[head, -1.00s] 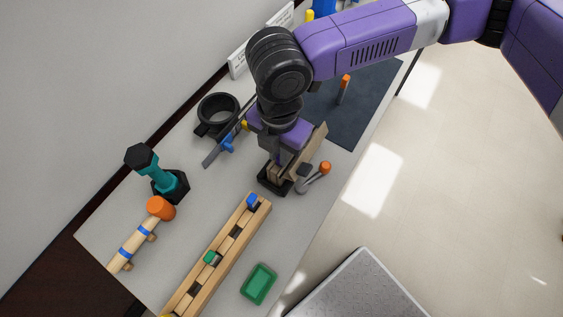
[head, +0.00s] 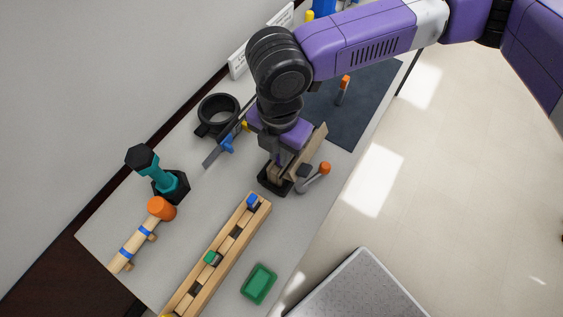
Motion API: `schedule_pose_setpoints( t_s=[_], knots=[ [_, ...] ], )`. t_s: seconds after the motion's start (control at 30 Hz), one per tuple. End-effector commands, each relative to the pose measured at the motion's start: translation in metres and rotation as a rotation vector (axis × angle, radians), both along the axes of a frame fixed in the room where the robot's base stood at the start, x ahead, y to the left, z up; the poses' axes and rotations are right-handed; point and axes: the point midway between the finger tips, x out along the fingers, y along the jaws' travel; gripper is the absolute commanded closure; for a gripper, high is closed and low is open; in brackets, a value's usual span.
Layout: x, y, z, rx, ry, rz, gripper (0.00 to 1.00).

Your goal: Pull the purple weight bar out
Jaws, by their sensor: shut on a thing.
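My gripper (head: 278,165) points down at a small black base (head: 270,186) near the middle of the table. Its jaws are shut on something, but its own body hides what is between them. I cannot make out the purple weight bar apart from the purple body of my gripper. A tan board (head: 315,146) leans at a slant close against the right side of the gripper.
An orange-tipped grey lever (head: 317,181) stands close right of the gripper. A black ring holder (head: 219,107) and blue clip (head: 227,144) are at its left. A teal dumbbell (head: 158,170), orange-headed mallet (head: 138,237), wooden rack (head: 222,253) and green tray (head: 258,284) lie nearer.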

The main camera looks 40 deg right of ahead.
Motion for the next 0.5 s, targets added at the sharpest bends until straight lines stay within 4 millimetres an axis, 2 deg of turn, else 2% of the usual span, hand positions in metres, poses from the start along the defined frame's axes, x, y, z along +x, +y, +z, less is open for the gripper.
schedule_pose_setpoints(
  t_s=[0.5],
  knots=[
    [0.0002,0.0000,0.0082,0.000,-0.001,0.000,1.00]
  ],
)
